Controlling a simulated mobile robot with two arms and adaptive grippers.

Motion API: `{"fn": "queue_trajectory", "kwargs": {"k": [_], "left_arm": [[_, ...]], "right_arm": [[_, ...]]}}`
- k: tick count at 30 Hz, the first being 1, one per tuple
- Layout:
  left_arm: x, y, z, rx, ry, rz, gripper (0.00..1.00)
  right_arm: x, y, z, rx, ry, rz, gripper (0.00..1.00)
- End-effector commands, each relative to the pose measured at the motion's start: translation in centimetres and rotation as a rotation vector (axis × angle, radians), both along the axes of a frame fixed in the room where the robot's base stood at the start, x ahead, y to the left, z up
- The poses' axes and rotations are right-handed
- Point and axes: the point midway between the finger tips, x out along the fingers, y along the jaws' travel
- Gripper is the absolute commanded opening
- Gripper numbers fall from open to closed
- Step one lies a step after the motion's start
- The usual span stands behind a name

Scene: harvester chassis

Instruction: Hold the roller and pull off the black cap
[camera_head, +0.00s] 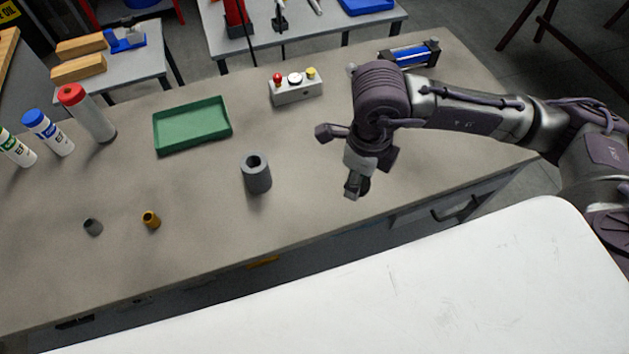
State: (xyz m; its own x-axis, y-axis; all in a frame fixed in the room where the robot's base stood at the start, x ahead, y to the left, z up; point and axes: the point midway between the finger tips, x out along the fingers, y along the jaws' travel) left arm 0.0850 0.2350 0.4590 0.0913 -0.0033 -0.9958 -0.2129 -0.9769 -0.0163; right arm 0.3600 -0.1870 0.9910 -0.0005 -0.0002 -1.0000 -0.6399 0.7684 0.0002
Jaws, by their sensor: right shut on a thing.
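A dark grey hollow cylinder (257,178), which looks like the roller, stands upright on the grey workbench with its open bore facing up. My right gripper (356,187) is to the right of it and apart from it, above the bench and pointing down. It is shut on a small dark piece (363,184), mostly hidden by the fingers; I cannot tell for certain that this is the black cap. My left gripper is not in view, and nothing visible holds the grey cylinder.
A green tray (192,125) and a button box (296,90) are behind the cylinder. Small grey (92,227) and yellow (151,219) sleeves stand at front left, with several capped bottles (88,112) behind. A blue cylinder with black ends (410,53) lies at the back right.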

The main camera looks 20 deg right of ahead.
Motion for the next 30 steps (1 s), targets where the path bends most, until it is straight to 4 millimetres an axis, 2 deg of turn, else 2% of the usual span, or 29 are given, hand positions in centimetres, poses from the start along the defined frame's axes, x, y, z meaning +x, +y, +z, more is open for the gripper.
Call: {"fn": "queue_trajectory", "kwargs": {"k": [4, 10, 22, 26, 30], "left_arm": [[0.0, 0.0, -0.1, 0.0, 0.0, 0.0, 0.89], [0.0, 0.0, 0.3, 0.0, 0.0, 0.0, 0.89], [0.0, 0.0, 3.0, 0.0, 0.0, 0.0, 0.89], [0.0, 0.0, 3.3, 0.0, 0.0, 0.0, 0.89], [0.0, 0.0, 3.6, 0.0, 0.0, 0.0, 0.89]], "right_arm": [[-0.2, 0.0, -0.5, 0.001, 0.001, -0.186, 0.04], [0.6, 0.5, -1.0, 0.001, 0.002, -0.279, 0.04], [8.2, 4.5, -6.0, -0.001, 0.001, -0.28, 0.04], [9.6, 5.2, -7.1, 0.0, 0.001, -0.279, 0.04], [10.1, 5.4, -7.8, -0.001, 0.001, -0.277, 0.04]]}}
